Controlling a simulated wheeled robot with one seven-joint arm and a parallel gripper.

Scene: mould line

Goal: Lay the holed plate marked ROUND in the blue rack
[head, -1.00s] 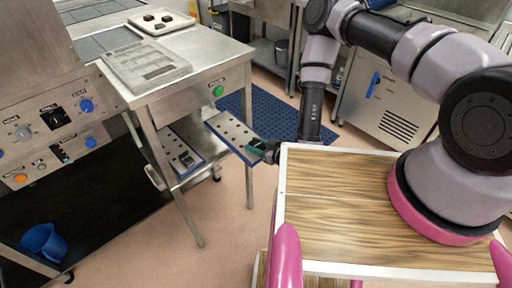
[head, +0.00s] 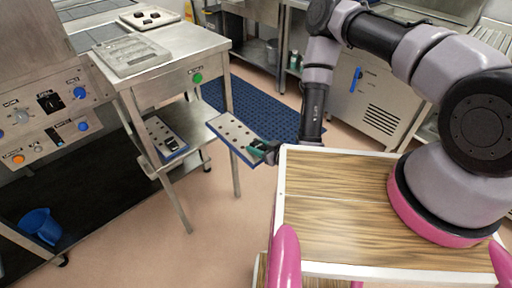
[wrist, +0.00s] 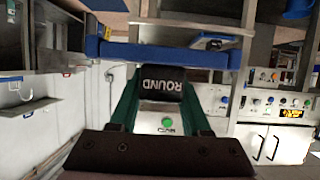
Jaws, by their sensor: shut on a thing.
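My gripper (head: 262,150) is shut on the handle of a holed plate (head: 228,131). The plate is pale with blue edges and dark holes in rows, and it is held out over the floor, right of the steel table. In the wrist view the green fingers (wrist: 160,108) clasp a black handle marked ROUND (wrist: 162,82), upside down, with the plate's blue edge (wrist: 165,53) beyond it. A similar blue-edged plate (head: 163,136) with a dark handle lies on the table's lower shelf; its mark is unreadable. I cannot make out a separate blue rack.
The steel table (head: 165,66) bears a grey moulded tray (head: 132,53) and a white tray with dark pieces (head: 150,18). A control panel (head: 55,118) stands at left, with a blue jug (head: 39,224) low down. A blue floor mat (head: 262,108) lies behind the plate.

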